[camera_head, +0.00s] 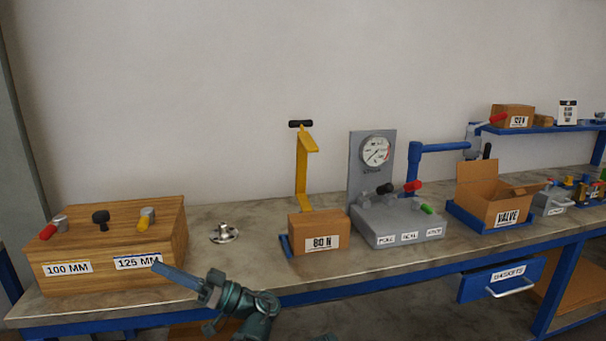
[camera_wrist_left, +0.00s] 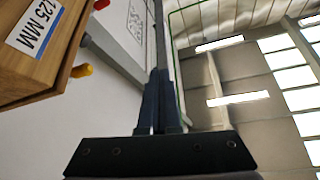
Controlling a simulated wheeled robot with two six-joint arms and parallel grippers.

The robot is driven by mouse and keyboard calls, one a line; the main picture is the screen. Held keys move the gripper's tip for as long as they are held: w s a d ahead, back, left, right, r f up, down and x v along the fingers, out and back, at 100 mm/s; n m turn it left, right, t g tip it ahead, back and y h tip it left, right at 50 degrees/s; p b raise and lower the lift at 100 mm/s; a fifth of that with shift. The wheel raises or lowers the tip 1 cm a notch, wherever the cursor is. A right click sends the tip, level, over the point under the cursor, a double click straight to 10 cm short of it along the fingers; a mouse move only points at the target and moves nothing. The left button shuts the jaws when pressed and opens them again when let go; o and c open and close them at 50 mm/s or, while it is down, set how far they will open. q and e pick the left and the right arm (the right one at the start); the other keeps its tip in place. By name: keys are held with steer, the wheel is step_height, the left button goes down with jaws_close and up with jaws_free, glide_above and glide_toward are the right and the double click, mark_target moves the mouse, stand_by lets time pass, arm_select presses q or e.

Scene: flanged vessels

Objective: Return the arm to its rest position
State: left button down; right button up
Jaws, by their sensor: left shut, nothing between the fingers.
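My left gripper (camera_head: 168,270) is in front of the bench's front edge, just before the wooden box, its fingers pointing left near the "125 MM" label. In the left wrist view my gripper's fingers (camera_wrist_left: 158,100) are together, with nothing between them. My left arm (camera_head: 245,305) comes in from the bottom of the head view. My right gripper does not show in either view.
The wooden box (camera_head: 75,282) with several handles stands at the bench's left end and also shows in the left wrist view (camera_wrist_left: 50,80). A flanged part (camera_head: 224,234), an "80 N" box (camera_head: 318,234) and a gauge unit (camera_head: 400,222) stand on the bench (camera_head: 262,268).

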arm_select(q)
step_height(320, 180, down, 20)
steer(key=s+d+m+t+h, duration=0.2)
steer(key=m+t+h, duration=0.1)
steer(key=m+h, duration=0.75)
steer(key=s+d+f+m+h, duration=0.35)
steer(key=d+f+h, duration=0.25)
steer(key=d+f, duration=0.3)
steer(key=s+d+f+m+g+h+p, duration=0.1)
steer(key=s+d+m+h, duration=0.15)
steer(key=d, duration=0.35)
steer(key=s+d+f+m+g+h, duration=0.1)
steer(key=s+d+f+m+h, duration=0.1)
steer(key=d+h, duration=0.25)
step_height(320, 180, up, 18)
steer(key=p, duration=1.7)
steer(key=shift+d+f+y+p, duration=0.2)
steer(key=shift+y+p, duration=0.1)
steer(key=shift+y, duration=0.05)
steer(key=shift+a, duration=0.1)
